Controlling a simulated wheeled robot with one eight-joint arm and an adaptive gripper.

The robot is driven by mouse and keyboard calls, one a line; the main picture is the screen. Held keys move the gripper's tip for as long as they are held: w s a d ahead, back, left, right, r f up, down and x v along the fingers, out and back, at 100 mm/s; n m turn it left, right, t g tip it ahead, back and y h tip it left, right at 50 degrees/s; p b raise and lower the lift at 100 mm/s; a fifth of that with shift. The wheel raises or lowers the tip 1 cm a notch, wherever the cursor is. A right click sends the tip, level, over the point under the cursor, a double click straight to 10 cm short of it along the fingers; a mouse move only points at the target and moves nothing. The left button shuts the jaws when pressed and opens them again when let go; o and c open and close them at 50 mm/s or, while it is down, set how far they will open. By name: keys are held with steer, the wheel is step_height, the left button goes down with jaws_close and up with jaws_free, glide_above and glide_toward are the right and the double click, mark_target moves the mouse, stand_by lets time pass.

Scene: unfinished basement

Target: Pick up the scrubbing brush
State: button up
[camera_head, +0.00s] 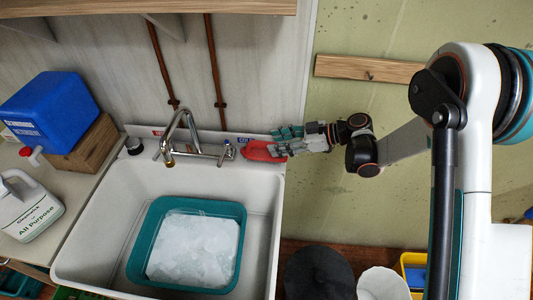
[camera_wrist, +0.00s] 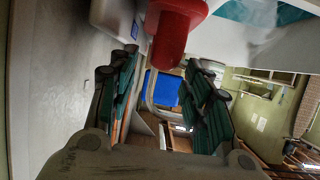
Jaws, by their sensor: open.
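A red scrubbing brush (camera_head: 263,151) lies on the back right corner ledge of the white sink (camera_head: 99,217). My gripper (camera_head: 288,142) comes in from the right, with its fingertips at the brush's right end. In the wrist view the red brush (camera_wrist: 172,35) shows at the top, close to and partly between the two open fingers. I cannot tell whether the fingers touch it. The fingers hide part of the brush in the head view.
A metal faucet (camera_head: 182,128) stands left of the brush. A teal tub (camera_head: 137,245) with whitish contents sits in the sink. A blue container (camera_head: 48,110) and a white cleaner jug (camera_head: 30,212) stand at left. The wall is close behind.

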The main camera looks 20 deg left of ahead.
mark_target(265, 143)
steer(key=x, duration=0.2)
steer(key=b+x, duration=0.1)
steer(key=x, duration=0.4)
steer(key=shift+a+r+b, duration=0.2)
steer(key=shift+a+b, duration=0.05)
steer(key=shift+b, duration=0.15)
jaws_close()
